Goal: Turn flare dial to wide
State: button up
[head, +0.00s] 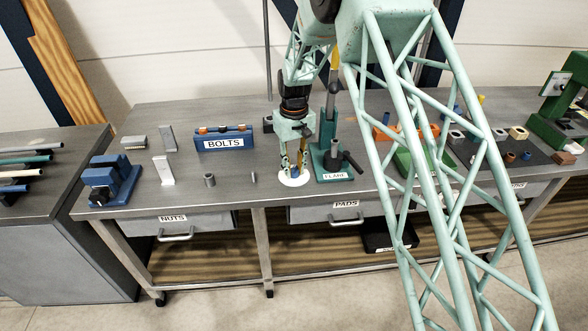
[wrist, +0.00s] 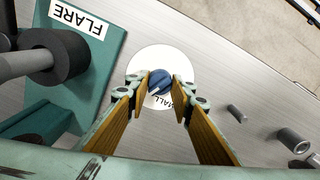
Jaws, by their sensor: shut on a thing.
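The flare dial is a blue knob (wrist: 159,80) on a round white plate (head: 294,182) at the bench's front, beside the green flare stand (head: 331,150) labelled FLARE. In the wrist view the white plate (wrist: 163,57) carries dark lettering; part reads like SMALL, and the rest is hidden by the knob and fingers. A short white mark on the knob points to the lower left of the picture. My gripper (head: 293,168) points down over the plate. In the wrist view my gripper (wrist: 160,86) has its two fingertips shut on the knob's sides.
The flare stand (wrist: 75,75) and its dark handle are close left of my fingers in the wrist view. A blue BOLTS rack (head: 224,138), a grey cylinder (head: 209,180) and a blue vise-like block (head: 110,184) stand left on the bench. The PADS drawer (head: 340,211) is below.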

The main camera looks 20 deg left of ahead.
aim_at(294, 168)
jog(key=shift+m, duration=1.7)
jog(key=o, duration=0.9)
jog(key=shift+c, duration=0.2)
jog(key=shift+r, duration=0.1)
notch_tip(294, 168, up, 12)
